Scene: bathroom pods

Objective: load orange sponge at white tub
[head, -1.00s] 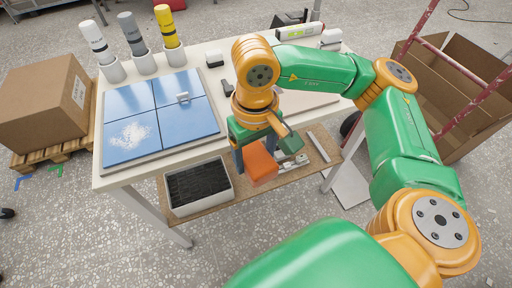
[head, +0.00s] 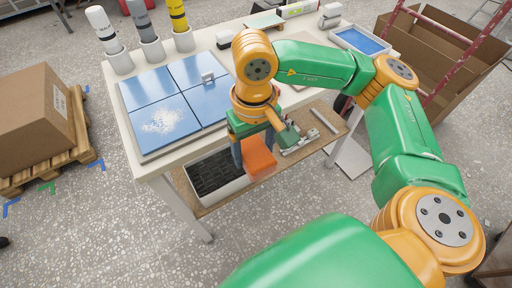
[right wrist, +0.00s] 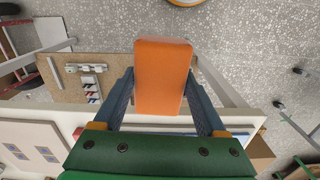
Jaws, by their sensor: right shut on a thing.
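My right gripper (head: 254,164) is shut on the orange sponge (head: 261,155), low at the front edge of the workbench. In the right wrist view the sponge (right wrist: 163,78) stands between the two fingers of the gripper (right wrist: 160,88), reaching past their tips. A white tub (head: 223,194) with a dark, ribbed inside sits on the lower shelf, just left of the sponge in the head view. The gripper and sponge overlap its right end there; whether they touch it I cannot tell. The tub is not seen in the right wrist view. My left gripper is not in view.
The white workbench (head: 160,166) carries blue tiles (head: 200,72) and several bottles in white holders (head: 182,40). Metal hardware (head: 298,141) lies on the brown lower shelf (head: 325,138), right of the sponge. Cardboard boxes stand left (head: 30,115) and right (head: 425,45).

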